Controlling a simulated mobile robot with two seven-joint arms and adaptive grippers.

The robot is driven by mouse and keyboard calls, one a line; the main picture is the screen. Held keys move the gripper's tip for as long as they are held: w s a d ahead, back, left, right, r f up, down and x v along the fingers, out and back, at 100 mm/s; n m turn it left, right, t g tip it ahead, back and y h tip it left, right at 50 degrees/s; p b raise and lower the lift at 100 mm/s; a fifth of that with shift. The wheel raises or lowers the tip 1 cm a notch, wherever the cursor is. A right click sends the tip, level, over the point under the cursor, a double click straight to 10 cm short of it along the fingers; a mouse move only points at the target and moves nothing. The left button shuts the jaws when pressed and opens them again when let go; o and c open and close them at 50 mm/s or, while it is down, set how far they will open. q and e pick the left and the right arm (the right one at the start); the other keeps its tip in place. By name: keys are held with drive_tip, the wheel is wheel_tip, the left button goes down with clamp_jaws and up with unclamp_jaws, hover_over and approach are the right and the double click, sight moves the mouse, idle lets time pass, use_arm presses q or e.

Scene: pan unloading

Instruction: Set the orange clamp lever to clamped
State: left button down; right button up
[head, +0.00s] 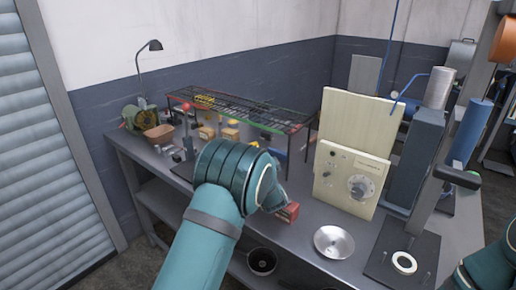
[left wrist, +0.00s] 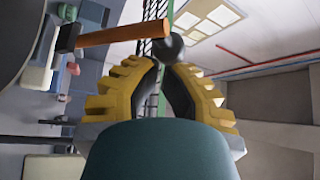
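The left wrist view shows an orange bar, likely the clamp lever (left wrist: 112,36), lying nearly level at the upper left with a dark round knob (left wrist: 172,47) at its right end. My left gripper (left wrist: 163,66) has its two yellow fingers pointing at the knob, with the tips close together beside it and a narrow gap between the finger pads. I cannot tell whether the tips touch the knob. In the head view my left arm covers the gripper, and I cannot make out the lever. My right gripper is not in view.
A wire rack (head: 245,112) stands behind, a lamp (head: 150,46) at the back left. A white ring (head: 404,262) lies front right.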

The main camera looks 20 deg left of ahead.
use_arm(q)
drive_tip(key=shift+s+a+f+b, duration=0.2)
drive_tip(key=shift+s+a+f, duration=0.1)
drive_tip(key=shift+s+f, duration=0.55)
drive_tip(key=shift+s+a+f+b, duration=0.2)
drive_tip(key=shift+s+a+f, duration=0.1)
drive_tip(key=shift+s+f, duration=0.5)
drive_tip(key=shift+s, duration=0.1)
drive_tip(key=v, duration=1.2)
